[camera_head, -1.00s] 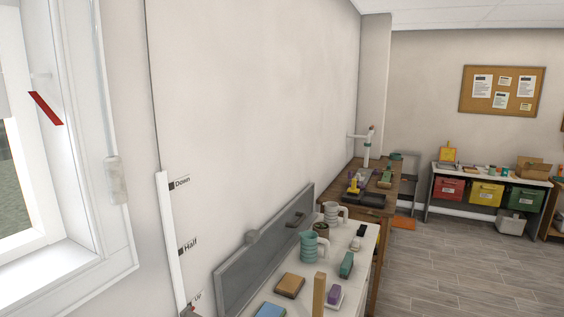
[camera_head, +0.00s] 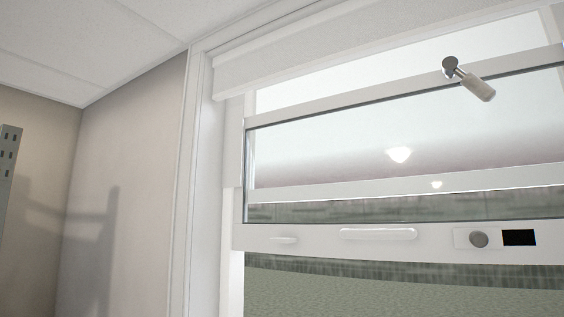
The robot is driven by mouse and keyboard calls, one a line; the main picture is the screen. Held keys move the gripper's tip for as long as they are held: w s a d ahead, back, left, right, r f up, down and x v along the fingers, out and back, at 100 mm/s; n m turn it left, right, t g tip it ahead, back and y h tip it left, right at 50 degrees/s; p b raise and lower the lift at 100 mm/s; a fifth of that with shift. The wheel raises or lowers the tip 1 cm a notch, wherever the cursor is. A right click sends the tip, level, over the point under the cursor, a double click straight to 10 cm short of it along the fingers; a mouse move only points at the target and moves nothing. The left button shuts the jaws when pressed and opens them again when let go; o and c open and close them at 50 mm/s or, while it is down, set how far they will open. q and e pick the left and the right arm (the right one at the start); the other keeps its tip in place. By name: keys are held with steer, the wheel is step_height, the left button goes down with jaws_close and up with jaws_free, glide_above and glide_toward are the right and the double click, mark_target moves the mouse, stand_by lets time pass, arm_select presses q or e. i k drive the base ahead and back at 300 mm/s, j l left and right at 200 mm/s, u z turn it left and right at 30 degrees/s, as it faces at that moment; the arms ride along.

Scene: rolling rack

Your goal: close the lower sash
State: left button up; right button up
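The lower sash (camera_head: 330,240) of a white window fills the right of the head view. It is raised, with its bottom rail well up in the frame and an open gap below it showing the ground outside. The upper sash rail (camera_head: 400,87) shows above. Neither of my grippers is in view.
A white roller blind (camera_head: 300,50) is at the window top. A metal fitting with a pale cylindrical grip (camera_head: 477,87) sits near the upper sash rail. A grey perforated upright (camera_head: 8,165) stands at the far left, and shadows fall on the bare wall.

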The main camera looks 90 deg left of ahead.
mark_target(539, 241)
steer(key=k+l+u, duration=0.1)
steer(key=u, duration=2.2)
steer(key=l+z, duration=0.35)
steer(key=k+j, duration=0.05)
steer(key=j, duration=0.05)
